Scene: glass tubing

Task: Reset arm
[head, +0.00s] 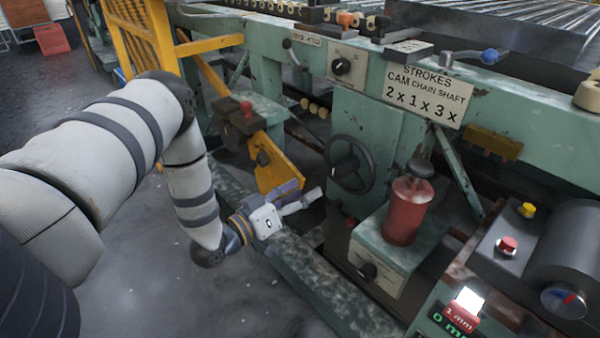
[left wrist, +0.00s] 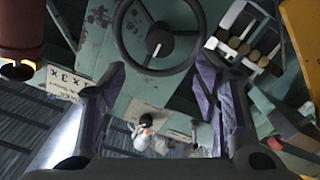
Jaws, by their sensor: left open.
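My left arm (head: 130,140) comes in from the left in the head view and bends down toward the green machine. Its gripper (head: 302,195) is beside the machine, to the left of and a little below the dark handwheel (head: 348,165). In the left wrist view the two fingers with purple pads (left wrist: 160,72) stand wide apart, open, with nothing between them. The handwheel (left wrist: 157,68) shows beyond the fingertips, apart from them as far as I can tell. My right gripper is not in view.
The green machine frame (head: 270,85) runs along the right. A yellow lever (head: 275,160) is close behind the gripper. A red cylinder (head: 408,210) stands on a green box. A console with red button (head: 507,245) is at lower right. Bare floor (head: 150,260) lies below the arm.

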